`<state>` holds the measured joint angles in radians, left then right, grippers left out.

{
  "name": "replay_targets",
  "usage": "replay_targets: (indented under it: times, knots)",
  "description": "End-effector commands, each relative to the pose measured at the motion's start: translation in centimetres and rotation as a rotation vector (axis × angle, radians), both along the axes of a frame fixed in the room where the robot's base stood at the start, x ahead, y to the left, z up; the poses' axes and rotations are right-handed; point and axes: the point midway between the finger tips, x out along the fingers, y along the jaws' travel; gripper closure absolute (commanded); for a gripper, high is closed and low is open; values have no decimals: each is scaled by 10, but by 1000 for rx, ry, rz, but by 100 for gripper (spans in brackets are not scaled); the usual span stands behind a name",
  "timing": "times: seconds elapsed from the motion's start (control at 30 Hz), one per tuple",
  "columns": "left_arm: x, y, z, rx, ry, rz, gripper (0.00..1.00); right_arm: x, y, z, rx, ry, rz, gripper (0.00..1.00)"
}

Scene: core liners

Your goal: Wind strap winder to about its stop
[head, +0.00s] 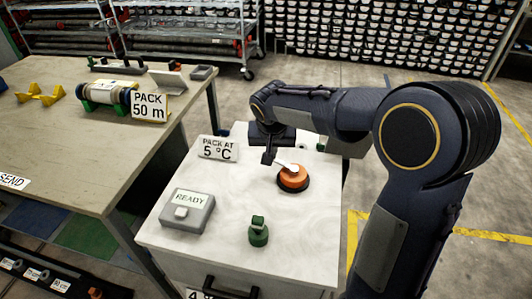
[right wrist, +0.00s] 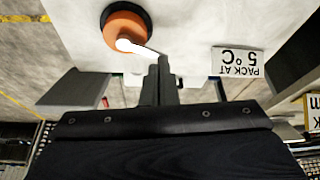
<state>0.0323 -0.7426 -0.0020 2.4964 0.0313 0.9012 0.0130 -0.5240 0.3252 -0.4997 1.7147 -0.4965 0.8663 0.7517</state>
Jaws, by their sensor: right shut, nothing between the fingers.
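The strap winder appears to be the orange round knob (head: 293,179) on a dark base, on the white cabinet top. A white lever (head: 286,166) lies across it and points left toward my right gripper. In the right wrist view the orange knob (right wrist: 125,28) is at the top, with its white lever (right wrist: 138,47) reaching right to the fingertips. My right gripper (head: 268,158) is shut and empty, with its fingertips beside the lever's outer end. I cannot tell whether they touch it. No strap can be made out. My left gripper is not in view.
On the cabinet top (head: 210,247) stand a grey READY box (head: 187,211), a green fitting (head: 258,232) and a PACK AT 5 °C sign (head: 218,149). A workbench (head: 60,150) with a PACK 50 m sign (head: 149,106) is at left. The front right of the cabinet top is clear.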

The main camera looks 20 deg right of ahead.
Motion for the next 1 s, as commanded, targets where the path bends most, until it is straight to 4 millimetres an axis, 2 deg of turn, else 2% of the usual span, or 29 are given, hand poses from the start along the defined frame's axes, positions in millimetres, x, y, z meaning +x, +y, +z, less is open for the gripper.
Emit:
replay_targets:
  times: [0.5,0.7,1.0]
  knots:
    - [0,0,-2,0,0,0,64,34,-17,-91,1,3,0,100]
    - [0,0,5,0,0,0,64,60,-29,-87,2,-1,1,100]
    - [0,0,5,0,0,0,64,68,-32,-87,3,-1,2,100]
